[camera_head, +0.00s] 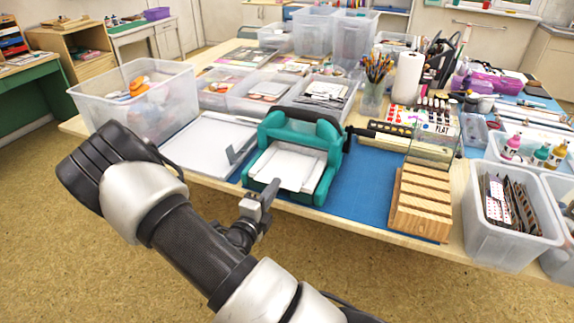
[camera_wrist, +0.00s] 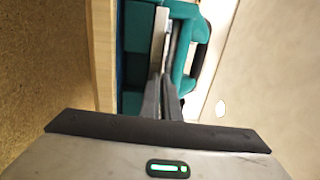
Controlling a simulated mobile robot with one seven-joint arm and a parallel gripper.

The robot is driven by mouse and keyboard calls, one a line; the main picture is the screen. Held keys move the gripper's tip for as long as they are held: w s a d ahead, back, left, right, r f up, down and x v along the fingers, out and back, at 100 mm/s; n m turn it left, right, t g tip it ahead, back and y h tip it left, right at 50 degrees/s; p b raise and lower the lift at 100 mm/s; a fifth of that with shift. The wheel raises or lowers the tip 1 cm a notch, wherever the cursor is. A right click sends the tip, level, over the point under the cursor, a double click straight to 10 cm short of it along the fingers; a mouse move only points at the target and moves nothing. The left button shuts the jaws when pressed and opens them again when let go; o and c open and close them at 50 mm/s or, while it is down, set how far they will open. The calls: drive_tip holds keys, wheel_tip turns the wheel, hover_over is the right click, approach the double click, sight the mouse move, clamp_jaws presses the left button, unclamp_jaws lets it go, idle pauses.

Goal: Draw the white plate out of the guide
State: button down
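The white plate (camera_head: 289,168) lies flat in the mouth of the teal guide (camera_head: 325,136), a press-like machine with a dark handle. Its near end sticks out of the guide's front. My gripper (camera_head: 269,190) is at that front end, near the plate's left corner. In the wrist view, the plate's pale edge (camera_wrist: 160,42) shows on end in front of the teal guide (camera_wrist: 133,38). My gripper's dark fingers (camera_wrist: 163,88) are close together and appear closed on this edge. Their tips are partly hidden against the plate.
A blue mat (camera_head: 365,185) lies around the guide. A wooden slotted block (camera_head: 423,203) stands to the right, and a white board with a lever (camera_head: 200,147) to the left. A clear bin (camera_head: 150,105) stands beyond the board. The floor before the table is free.

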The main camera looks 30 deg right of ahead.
drive_tip(key=p+v, duration=0.3)
drive_tip(key=v, duration=1)
drive_tip(key=shift+s+a, duration=0.2)
drive_tip(key=shift+s, duration=0.05)
idle(1.0)
drive_tip(key=shift+r+p, duration=2)
drive_tip(key=shift+p, duration=0.15)
